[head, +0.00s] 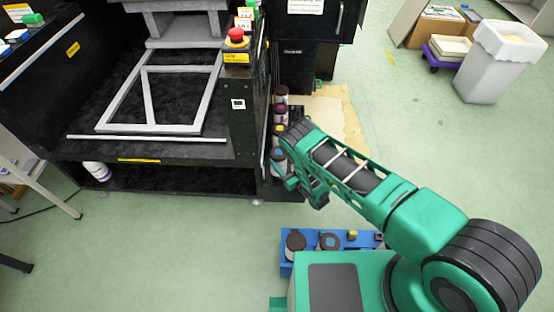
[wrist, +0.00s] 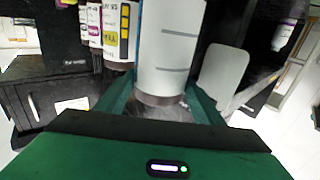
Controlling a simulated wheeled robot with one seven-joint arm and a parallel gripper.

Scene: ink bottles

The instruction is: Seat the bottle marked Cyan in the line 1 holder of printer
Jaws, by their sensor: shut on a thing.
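My gripper (head: 287,182) is at the right side of the printer (head: 242,125), by its row of bottles. It is shut on a pale bottle (wrist: 170,50), which stands between the fingers in the wrist view. A thin cyan-blue edge shows on this bottle's left side, but no name can be read. In the head view the held bottle (head: 278,158) shows a bluish part just above the gripper. It is at the near end of the row. The holder beneath it is hidden, so I cannot tell whether it is seated.
Several other bottles (head: 281,103) stand along the printer's side; yellow and magenta labels (wrist: 122,30) show left of the held one. A blue crate (head: 286,268) with dark-capped bottles is on my base. A white bin (head: 495,65) stands far right.

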